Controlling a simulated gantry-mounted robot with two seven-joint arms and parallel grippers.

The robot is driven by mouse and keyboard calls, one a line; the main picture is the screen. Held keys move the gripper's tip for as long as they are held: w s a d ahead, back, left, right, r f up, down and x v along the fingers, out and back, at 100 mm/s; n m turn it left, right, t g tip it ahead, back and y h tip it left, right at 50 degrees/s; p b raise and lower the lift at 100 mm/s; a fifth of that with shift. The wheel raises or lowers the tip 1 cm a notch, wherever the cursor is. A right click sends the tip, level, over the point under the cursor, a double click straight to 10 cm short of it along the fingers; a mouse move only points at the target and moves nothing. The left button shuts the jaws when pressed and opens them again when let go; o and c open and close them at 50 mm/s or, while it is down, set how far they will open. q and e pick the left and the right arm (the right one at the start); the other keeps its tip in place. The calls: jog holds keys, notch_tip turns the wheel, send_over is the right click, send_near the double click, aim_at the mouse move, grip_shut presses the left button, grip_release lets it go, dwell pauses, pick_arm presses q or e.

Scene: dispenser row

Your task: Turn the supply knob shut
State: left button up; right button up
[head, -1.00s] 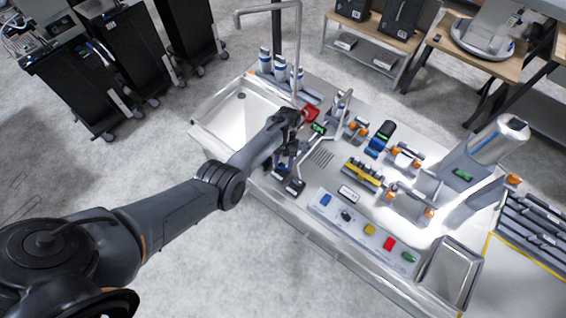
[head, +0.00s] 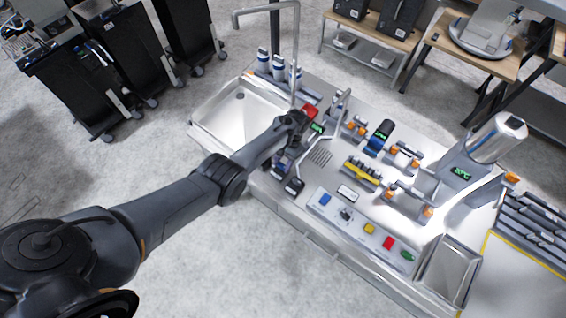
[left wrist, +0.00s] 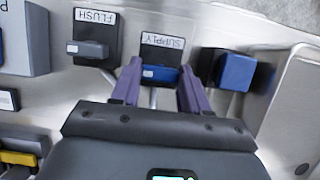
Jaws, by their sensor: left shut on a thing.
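The supply knob (left wrist: 160,74) is a dark bar with a bluish front on a black plate labelled SUPPLY, upside down in the left wrist view. The bar lies crosswise in that view. My left gripper (left wrist: 158,88) has its two purple fingers on either side of the knob and is shut on it. In the head view my left gripper (head: 284,160) is at the front left of the counter, and my arm and the gripper hide most of the knob. My right gripper is not in view.
The flush knob (left wrist: 88,49) sits beside the supply knob, with a blue block (left wrist: 238,71) on the other side. The sink (head: 225,112) lies to the left. A red part (head: 309,111) is just behind my wrist. A button panel (head: 358,228) lies to the right.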

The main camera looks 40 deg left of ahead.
pick_arm(q)
jog(key=o, duration=1.1)
jog(key=shift+c, duration=0.2)
jog(key=shift+r, duration=0.1)
jog(key=p+v, duration=0.3)
jog(key=v, duration=0.7)
jog(key=shift+r, duration=0.3)
jog(key=shift+w, duration=0.1)
